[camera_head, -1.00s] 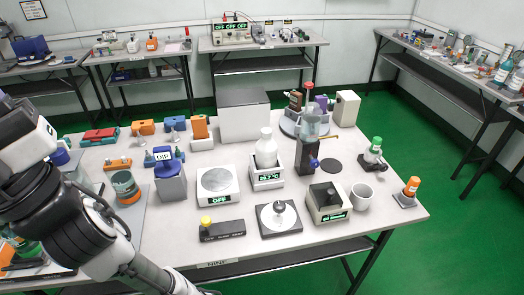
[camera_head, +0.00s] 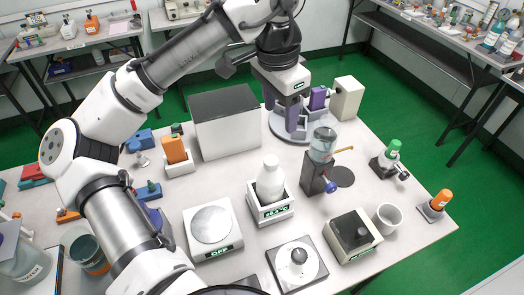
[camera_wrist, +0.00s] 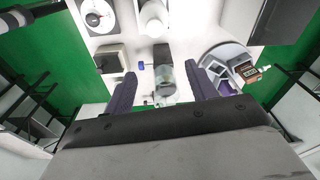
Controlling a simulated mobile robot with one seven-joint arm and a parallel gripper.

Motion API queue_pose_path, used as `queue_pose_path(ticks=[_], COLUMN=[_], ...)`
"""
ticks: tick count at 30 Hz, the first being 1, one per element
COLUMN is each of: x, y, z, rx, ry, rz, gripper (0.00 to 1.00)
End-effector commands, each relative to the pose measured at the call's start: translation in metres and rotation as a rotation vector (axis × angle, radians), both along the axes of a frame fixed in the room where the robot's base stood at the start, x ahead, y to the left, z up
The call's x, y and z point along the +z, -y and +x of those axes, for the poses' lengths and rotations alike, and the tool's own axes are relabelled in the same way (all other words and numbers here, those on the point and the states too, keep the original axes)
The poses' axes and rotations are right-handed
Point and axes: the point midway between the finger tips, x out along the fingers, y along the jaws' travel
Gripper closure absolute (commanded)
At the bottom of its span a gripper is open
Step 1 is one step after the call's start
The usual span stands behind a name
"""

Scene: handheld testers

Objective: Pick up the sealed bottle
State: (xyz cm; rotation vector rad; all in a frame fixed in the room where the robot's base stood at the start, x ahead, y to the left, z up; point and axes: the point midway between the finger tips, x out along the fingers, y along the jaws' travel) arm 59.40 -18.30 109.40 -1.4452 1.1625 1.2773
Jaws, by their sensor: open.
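No bottle is marked as sealed, so I cannot tell which one is meant. A white capped bottle (camera_head: 270,181) stands upright in a white heater with a green display. A green-capped bottle (camera_head: 393,153) and an orange-capped bottle (camera_head: 439,202) sit in holders at the right. In the wrist view a brown labelled container (camera_wrist: 247,72) sits on the round grey carousel (camera_wrist: 213,62); in the head view my arm hides it. My gripper (camera_head: 281,121) is open and empty, fingers pointing down in front of the carousel. It shows in the wrist view too (camera_wrist: 162,69).
A dark stand with a clear vessel (camera_head: 322,146) stands just right of my gripper. A large grey-topped box (camera_head: 225,103) is to the left. A balance (camera_head: 211,226), a stirrer plate (camera_head: 297,267) and a white mug (camera_head: 388,218) fill the front.

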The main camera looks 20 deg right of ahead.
Motion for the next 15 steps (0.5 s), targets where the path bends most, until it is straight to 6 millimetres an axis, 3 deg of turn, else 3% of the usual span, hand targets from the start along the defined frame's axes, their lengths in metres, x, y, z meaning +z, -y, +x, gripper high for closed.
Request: queue_pose_path(ticks=[5,15], x=[-0.017,-0.078], y=[-0.012,-0.012], z=[-0.006,-0.006], rx=[-0.004,-0.003], ry=[-0.048,-0.047], rz=[0.106,0.103], gripper=[0.43,0.43])
